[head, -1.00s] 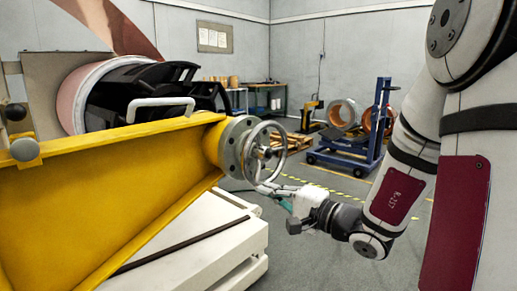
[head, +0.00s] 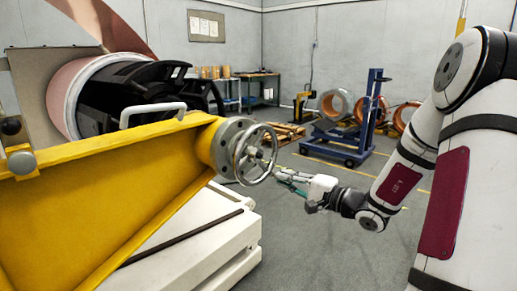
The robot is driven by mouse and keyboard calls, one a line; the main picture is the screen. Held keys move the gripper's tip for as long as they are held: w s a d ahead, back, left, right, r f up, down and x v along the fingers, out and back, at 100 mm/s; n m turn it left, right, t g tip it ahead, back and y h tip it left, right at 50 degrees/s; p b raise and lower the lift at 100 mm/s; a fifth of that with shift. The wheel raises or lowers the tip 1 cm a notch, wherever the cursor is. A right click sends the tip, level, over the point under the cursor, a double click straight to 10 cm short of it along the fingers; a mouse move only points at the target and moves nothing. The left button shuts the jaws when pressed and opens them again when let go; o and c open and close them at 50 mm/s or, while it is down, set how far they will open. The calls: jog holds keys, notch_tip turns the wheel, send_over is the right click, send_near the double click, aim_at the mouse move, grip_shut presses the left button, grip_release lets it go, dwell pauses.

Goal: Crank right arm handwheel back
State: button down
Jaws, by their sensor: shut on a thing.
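The handwheel (head: 257,153) is a grey metal ring with spokes and a hub. It is mounted on a round grey flange (head: 228,147) at the end of the yellow right arm (head: 130,170). My gripper (head: 281,175) is at the lower right of the handwheel, reaching in from the right. Its fingers are shut at the rim side, on a part of the handwheel. The exact gripped part is too small to make out.
A white machine base (head: 215,225) lies below the yellow arm. A white handle (head: 152,113) stands on top of the arm. A blue trolley (head: 350,143), wooden pallet (head: 285,135) and copper coils stand behind.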

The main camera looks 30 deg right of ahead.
jog(key=w+d+r+p, duration=0.1)
jog(key=d+r+p, duration=0.3)
jog(key=r+p, duration=0.35)
jog(key=s+a+r+p, duration=0.2)
jog(key=s+a+r, duration=0.1)
jog(key=a+r, duration=0.6)
jog(key=s+a+f+b, duration=0.1)
jog(key=a+f+b, duration=0.2)
jog(key=f+b, duration=0.4)
jog(key=a+f+b, duration=0.3)
jog(key=f+b, duration=0.5)
jog(key=b, duration=0.6)
jog(key=shift+s, duration=0.4)
jog(key=shift+d, duration=0.1)
